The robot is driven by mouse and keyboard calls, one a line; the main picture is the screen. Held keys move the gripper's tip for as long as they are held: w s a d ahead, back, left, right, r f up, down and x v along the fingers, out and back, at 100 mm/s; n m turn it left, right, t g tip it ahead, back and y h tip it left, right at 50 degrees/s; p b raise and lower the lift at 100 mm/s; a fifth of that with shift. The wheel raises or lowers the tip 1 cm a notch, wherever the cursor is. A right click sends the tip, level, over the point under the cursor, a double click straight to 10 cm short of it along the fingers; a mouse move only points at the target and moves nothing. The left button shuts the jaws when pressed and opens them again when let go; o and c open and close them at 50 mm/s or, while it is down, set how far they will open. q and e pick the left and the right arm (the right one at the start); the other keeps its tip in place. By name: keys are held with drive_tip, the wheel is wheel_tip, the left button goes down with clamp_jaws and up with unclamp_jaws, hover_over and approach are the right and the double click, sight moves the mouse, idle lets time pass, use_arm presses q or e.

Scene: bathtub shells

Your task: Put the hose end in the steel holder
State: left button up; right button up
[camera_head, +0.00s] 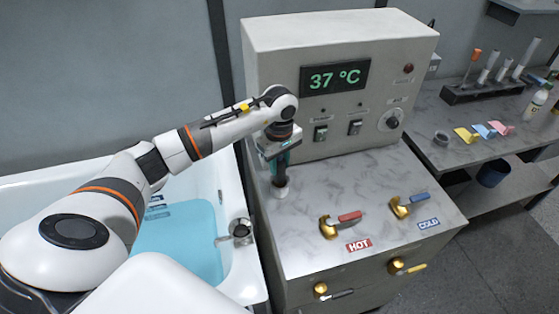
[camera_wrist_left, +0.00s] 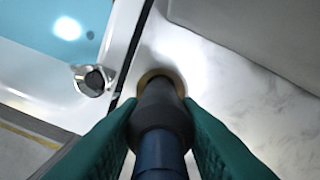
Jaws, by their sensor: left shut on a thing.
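My left gripper (camera_head: 279,165) points down over the marble counter beside the tub, with its teal fingers shut on the hose end. In the left wrist view the hose end (camera_wrist_left: 160,112) is a dark grey, tapered piece with a blue part nearer the camera, between both fingers. Its far tip is at a round, brass-coloured ring (camera_wrist_left: 161,76) on the counter; I cannot tell how deep it sits. The steel holder (camera_head: 240,231), a steel fitting with a dark round opening, is on the tub's right rim and also shows in the left wrist view (camera_wrist_left: 91,80). My right gripper is out of view.
The tub (camera_head: 229,190) holds blue water. A control box (camera_head: 285,60) reading 37 °C stands behind the counter. HOT (camera_head: 342,221) and COLD (camera_head: 408,206) levers sit to the gripper's right. A side shelf (camera_head: 440,110) holds tubes and coloured pieces.

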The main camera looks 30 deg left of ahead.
use_arm(q)
drive_tip(key=shift+f, duration=0.2)
drive_tip(key=o, duration=1.1)
drive_tip(key=shift+r, duration=0.1)
drive_tip(key=shift+r, duration=0.15)
drive_tip(key=shift+w+r, duration=0.1)
drive_tip(key=shift+r, duration=0.2)
wheel_tip(320, 180, up, 10)
drive_tip(key=b, duration=0.4)
drive_tip(key=shift+r, duration=0.65)
